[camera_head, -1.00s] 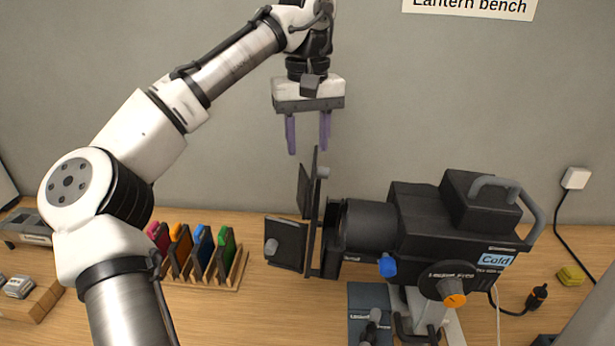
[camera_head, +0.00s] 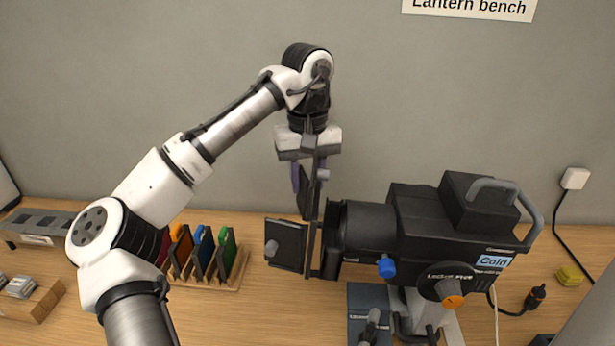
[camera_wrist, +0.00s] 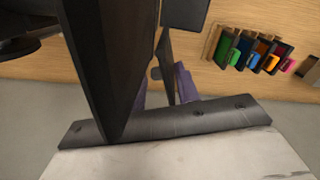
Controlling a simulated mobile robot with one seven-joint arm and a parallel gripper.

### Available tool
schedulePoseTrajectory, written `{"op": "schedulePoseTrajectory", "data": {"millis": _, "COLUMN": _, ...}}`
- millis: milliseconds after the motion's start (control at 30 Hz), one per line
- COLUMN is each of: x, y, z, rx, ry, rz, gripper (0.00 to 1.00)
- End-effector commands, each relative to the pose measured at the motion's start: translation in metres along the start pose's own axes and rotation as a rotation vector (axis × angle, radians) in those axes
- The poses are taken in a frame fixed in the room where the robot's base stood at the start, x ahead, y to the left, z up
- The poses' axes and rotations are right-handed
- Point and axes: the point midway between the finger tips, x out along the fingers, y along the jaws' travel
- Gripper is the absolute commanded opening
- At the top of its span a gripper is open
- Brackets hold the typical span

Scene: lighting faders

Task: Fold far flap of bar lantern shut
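The bar lantern (camera_head: 430,222) is a black lamp lying with its front to the left. Its upright flap (camera_head: 314,170) shows almost edge-on at the front, and the near flap (camera_head: 285,244) with a grey knob stands open to the left. The far flap (camera_head: 305,200) is a dark panel behind, partly hidden. My gripper (camera_head: 308,180) points down over it, its purple fingers apart. In the wrist view, a thin dark panel (camera_wrist: 166,62), seemingly the far flap, shows between my fingers (camera_wrist: 163,90). I cannot tell whether they touch it. A large black plate covers part of one finger.
A wooden rack (camera_head: 240,270) of coloured filter frames stands left of the lantern. A blue knob (camera_head: 386,267) and an orange knob (camera_head: 453,301) stick out from the lantern. The wall is close behind. Bare table lies in front of the rack.

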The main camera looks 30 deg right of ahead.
Motion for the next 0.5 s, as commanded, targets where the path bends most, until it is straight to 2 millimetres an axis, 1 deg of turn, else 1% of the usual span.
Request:
{"op": "schedulePoseTrajectory", "data": {"millis": 33, "x": -0.0001, "y": 0.0, "z": 0.0, "rx": 0.0, "ry": 0.0, "rz": 0.0, "gripper": 0.25}}
{"op": "schedulePoseTrajectory", "data": {"millis": 200, "x": -0.0002, "y": 0.0001, "z": 0.0, "rx": 0.0, "ry": 0.0, "rz": 0.0, "gripper": 0.03}}
{"op": "schedulePoseTrajectory", "data": {"millis": 367, "x": -0.0001, "y": 0.0023, "z": 0.0006, "rx": 0.045, "ry": -0.004, "rz": -0.001, "gripper": 0.03}}
{"op": "schedulePoseTrajectory", "data": {"millis": 500, "x": 0.0002, "y": 0.0079, "z": 0.0027, "rx": 0.179, "ry": -0.015, "rz": -0.006, "gripper": 0.03}}
